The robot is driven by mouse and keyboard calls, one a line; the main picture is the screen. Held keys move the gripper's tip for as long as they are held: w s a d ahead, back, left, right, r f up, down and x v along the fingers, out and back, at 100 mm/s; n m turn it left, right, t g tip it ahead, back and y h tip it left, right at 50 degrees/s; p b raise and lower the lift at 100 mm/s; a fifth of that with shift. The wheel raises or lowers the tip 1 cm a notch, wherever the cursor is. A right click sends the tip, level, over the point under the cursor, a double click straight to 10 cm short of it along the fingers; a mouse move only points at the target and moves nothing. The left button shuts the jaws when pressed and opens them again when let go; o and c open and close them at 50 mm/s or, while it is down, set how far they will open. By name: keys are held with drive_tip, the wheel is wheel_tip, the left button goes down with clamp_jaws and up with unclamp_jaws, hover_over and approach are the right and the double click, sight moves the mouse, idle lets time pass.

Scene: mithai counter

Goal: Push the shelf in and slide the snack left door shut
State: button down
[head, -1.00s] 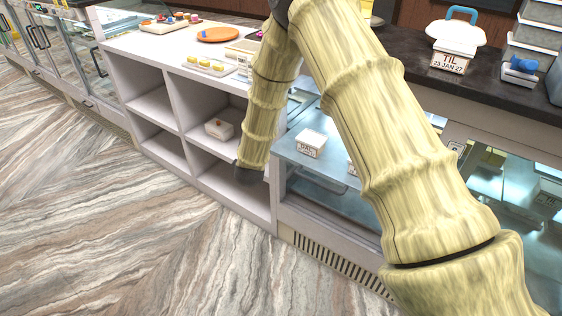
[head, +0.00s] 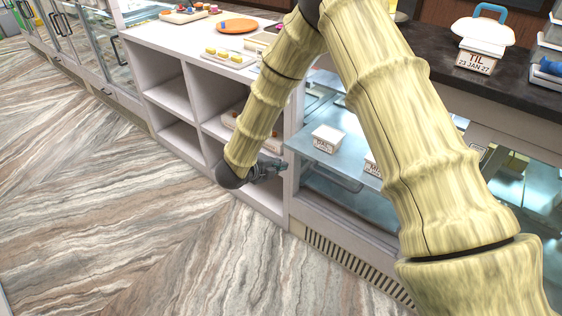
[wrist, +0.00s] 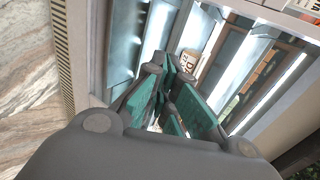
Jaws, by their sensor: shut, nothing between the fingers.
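A blue-grey shelf (head: 347,158) sticks out of the snack case on the counter's right part. It carries small white labelled boxes (head: 326,138); one also shows in the wrist view (wrist: 189,62). My gripper (head: 282,166) is beside the shelf's left end, at about its height; I cannot tell whether it touches. In the wrist view its teal-padded fingers (wrist: 174,98) are shut and empty, in front of the case interior. The case's opening above the shelf is open. A framed glass panel (head: 512,165) stands right of my arm; I cannot tell if it is the left door.
A white open cubby unit (head: 165,92) stands left of the case and holds a tray with small items. A plate (head: 236,26) and sweets are on the counter. A dark countertop (head: 440,80) bears a TIL box (head: 481,54). The marbled floor in front is clear.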

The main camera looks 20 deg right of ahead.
sight(335, 125)
drive_tip(key=shift+w+d+r+p+x, duration=0.15)
drive_tip(key=shift+r+p+x, duration=0.3)
drive_tip(key=shift+x, duration=1.45)
drive_tip(key=shift+w+d+r+p+x, duration=0.15)
drive_tip(key=shift+p+x, duration=0.5)
drive_tip(key=shift+x, duration=1.25)
drive_tip(key=shift+d+r+p+x, duration=0.15)
drive_tip(key=shift+r+p+x, duration=0.3)
drive_tip(key=shift+x, duration=1.45)
drive_tip(key=shift+f, duration=0.2)
drive_tip(key=w+d+b, duration=0.2)
drive_tip(key=w+d, duration=0.2)
drive_tip(key=d, duration=0.2)
drive_tip(key=w+d+b, duration=0.3)
drive_tip(key=w+d, duration=0.1)
drive_tip(key=d, duration=0.2)
drive_tip(key=w+d+b, duration=0.2)
drive_tip(key=w+d, duration=0.2)
drive_tip(key=d, duration=0.3)
drive_tip(key=shift+w+d, duration=0.1)
drive_tip(key=shift+w, duration=0.2)
drive_tip(key=shift+w+d, duration=0.3)
drive_tip(key=shift+d, duration=0.15)
drive_tip(key=shift+d+r+b, duration=0.1)
drive_tip(key=shift+r+b, duration=0.1)
drive_tip(key=shift+b, duration=0.1)
drive_tip(key=shift+w+r, duration=0.1)
